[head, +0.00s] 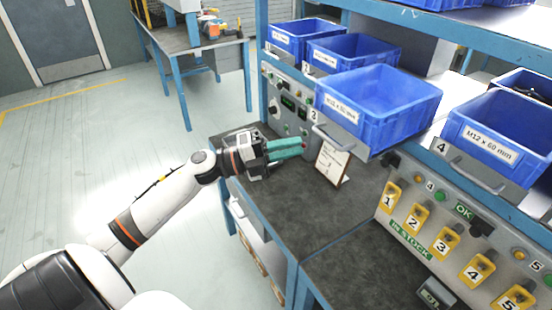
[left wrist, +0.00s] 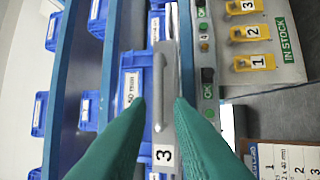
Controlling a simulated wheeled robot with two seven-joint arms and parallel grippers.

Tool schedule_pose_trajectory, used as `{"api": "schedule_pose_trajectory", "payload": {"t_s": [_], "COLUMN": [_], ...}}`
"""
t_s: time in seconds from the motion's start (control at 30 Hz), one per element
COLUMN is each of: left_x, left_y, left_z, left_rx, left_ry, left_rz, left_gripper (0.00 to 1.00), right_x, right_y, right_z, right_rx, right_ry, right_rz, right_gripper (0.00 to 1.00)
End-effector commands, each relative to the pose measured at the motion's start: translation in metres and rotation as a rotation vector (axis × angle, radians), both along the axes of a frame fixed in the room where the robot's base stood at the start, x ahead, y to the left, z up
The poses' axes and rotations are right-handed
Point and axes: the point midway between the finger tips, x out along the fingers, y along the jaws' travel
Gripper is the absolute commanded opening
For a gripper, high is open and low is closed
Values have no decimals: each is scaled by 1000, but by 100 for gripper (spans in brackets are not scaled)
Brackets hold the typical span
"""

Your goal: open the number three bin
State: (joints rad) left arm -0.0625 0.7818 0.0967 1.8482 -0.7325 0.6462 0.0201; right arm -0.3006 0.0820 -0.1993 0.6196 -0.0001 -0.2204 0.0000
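The number three bin (head: 378,98) is a blue open-topped bin labelled "M12 x 50 mm". It juts out from the shelf over the bench, further forward than its neighbours. Its grey handle (head: 332,139) and number 3 plate (head: 313,114) are at its front. My left gripper (head: 304,147) is just in front of and below the handle. In the left wrist view its green fingers (left wrist: 158,102) are spread, with the handle (left wrist: 158,92) seen between them and the 3 plate (left wrist: 164,156) below. I see no grip on it. My right gripper is not in view.
Blue bins stand on either side, bin 2 (head: 352,48) and bin 4 (head: 497,134). A card (head: 333,161) stands on the dark bench (head: 285,195) close to my fingers. A panel with yellow numbered switches (head: 440,232) is at the right. The front of the bench top is clear.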

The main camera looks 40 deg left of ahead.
Motion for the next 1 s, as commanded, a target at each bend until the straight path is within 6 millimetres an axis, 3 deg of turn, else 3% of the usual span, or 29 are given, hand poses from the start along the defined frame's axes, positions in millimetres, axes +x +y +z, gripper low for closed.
{"api": "schedule_pose_trajectory", "payload": {"t_s": [0.07, 0.3, 0.87, 1.0], "left_x": [-10, -24, -24, -16], "left_y": [9, 24, 25, 37], "left_z": [-7, -7, -6, -26], "left_rx": [3, 0, -1, -58], "left_ry": [3, 0, 1, 50], "left_rz": [0, 0, 1, 53], "left_gripper": [20, 20, 20, 20], "right_x": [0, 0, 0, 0], "right_y": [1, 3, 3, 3], "right_z": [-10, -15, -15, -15], "right_rx": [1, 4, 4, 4], "right_ry": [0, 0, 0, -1], "right_rz": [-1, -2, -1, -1], "right_gripper": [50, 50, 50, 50]}}
